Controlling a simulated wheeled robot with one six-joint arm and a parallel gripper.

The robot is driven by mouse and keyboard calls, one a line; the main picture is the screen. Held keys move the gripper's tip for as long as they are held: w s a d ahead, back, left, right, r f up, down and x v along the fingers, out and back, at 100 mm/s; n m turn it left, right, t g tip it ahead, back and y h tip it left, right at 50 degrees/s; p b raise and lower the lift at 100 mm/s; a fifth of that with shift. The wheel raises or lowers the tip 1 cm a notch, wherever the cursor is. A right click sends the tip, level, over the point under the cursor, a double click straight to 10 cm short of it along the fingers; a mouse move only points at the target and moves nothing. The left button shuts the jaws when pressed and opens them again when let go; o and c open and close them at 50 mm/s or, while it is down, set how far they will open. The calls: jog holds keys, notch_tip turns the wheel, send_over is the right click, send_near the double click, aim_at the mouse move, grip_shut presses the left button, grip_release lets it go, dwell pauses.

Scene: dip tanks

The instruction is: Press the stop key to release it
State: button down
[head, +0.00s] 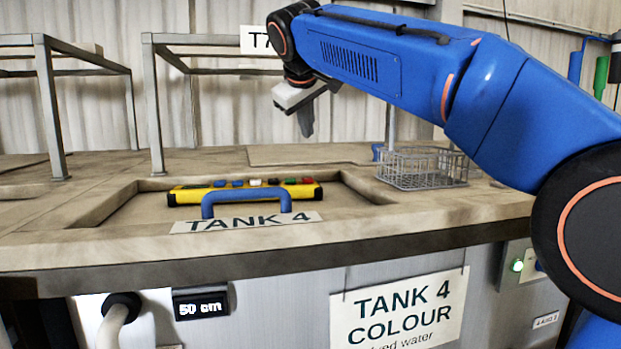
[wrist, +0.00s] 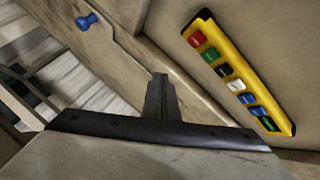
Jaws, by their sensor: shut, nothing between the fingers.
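A yellow control pendant (head: 185,197) with a row of coloured keys lies on the tank 4 lid, behind the blue handle. In the wrist view the pendant (wrist: 272,82) runs diagonally at the right. Its red key (wrist: 196,39) is at the upper end, then green, black, white, two blue and a green one. The red key (head: 307,180) is at the right end in the head view. Markings naming the stop key are too small to read. My gripper (head: 306,128) is shut and empty, pointing down above and behind the pendant, apart from it. Its fingers (wrist: 160,90) show left of the keys.
A blue handle (head: 246,194) arches in front of the pendant. A wire basket (head: 422,169) stands to the right on the counter. Metal frames (head: 156,105) rise at the left. A blue knob (wrist: 86,21) shows at the wrist view's upper left.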

aim_at(307, 180)
dwell(0.3)
jog(key=shift+f, duration=4.4)
jog(key=shift+f, duration=0.15)
jog(key=shift+f, duration=0.25)
jog(key=shift+f, duration=0.45)
jog(key=shift+r, duration=0.85)
jog(key=shift+r, duration=2.55)
